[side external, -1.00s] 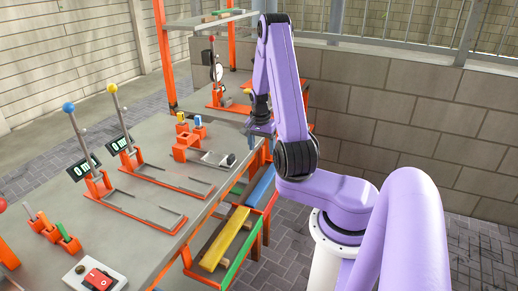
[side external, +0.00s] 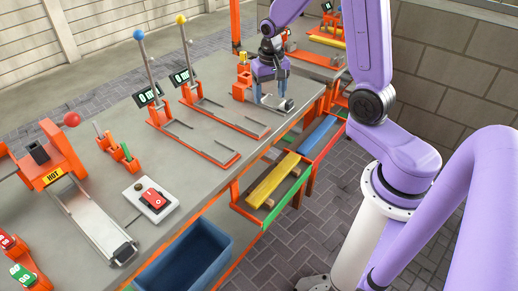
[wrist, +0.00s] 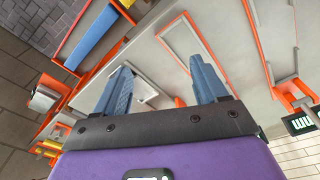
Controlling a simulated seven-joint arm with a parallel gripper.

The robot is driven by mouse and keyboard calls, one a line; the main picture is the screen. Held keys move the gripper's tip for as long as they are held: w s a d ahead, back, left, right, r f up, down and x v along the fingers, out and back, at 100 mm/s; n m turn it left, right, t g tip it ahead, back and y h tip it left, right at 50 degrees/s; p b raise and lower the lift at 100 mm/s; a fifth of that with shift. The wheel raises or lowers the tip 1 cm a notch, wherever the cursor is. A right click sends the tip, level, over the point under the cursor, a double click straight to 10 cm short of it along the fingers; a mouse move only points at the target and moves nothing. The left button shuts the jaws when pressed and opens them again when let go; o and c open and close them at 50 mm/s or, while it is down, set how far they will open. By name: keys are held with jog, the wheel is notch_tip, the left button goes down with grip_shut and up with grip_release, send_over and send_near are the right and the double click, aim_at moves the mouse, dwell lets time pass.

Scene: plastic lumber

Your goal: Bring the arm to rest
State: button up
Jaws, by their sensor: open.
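My purple arm reaches over the grey workbench (side external: 215,75) in the side view. My gripper (side external: 271,98) points down at the bench's far right part, with two blue-grey fingers apart. It is over or beside a small orange fixture with a grey plate (side external: 286,105); I cannot tell whether it touches it. In the wrist view my gripper (wrist: 160,72) shows its fingers spread wide with nothing held between them.
Two tall levers, with a blue knob (side external: 138,35) and a yellow knob (side external: 181,19), stand left of my gripper. A lower rack holds a yellow plank (side external: 272,179) and a blue plank (side external: 317,135). A blue bin (side external: 185,258) is at the front.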

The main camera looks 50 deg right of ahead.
jog(key=s+a+r+n, duration=0.3)
jog(key=s+a+n, duration=0.15)
jog(key=a, duration=0.35)
jog(key=s+a+r+n, duration=0.1)
jog(key=s+a+n, duration=0.1)
jog(key=s+n, duration=0.2)
jog(key=s+a+r+n, duration=0.1)
jog(key=s+a+n, duration=0.2)
jog(key=s, duration=0.6)
jog(key=s+a+r+n+y, duration=0.1)
jog(key=s+a+n, duration=0.1)
jog(key=s+n, duration=0.5)
jog(key=shift+s+a+r, duration=0.2)
jog(key=shift+s+a, duration=0.05)
jog(key=shift+s, duration=0.1)
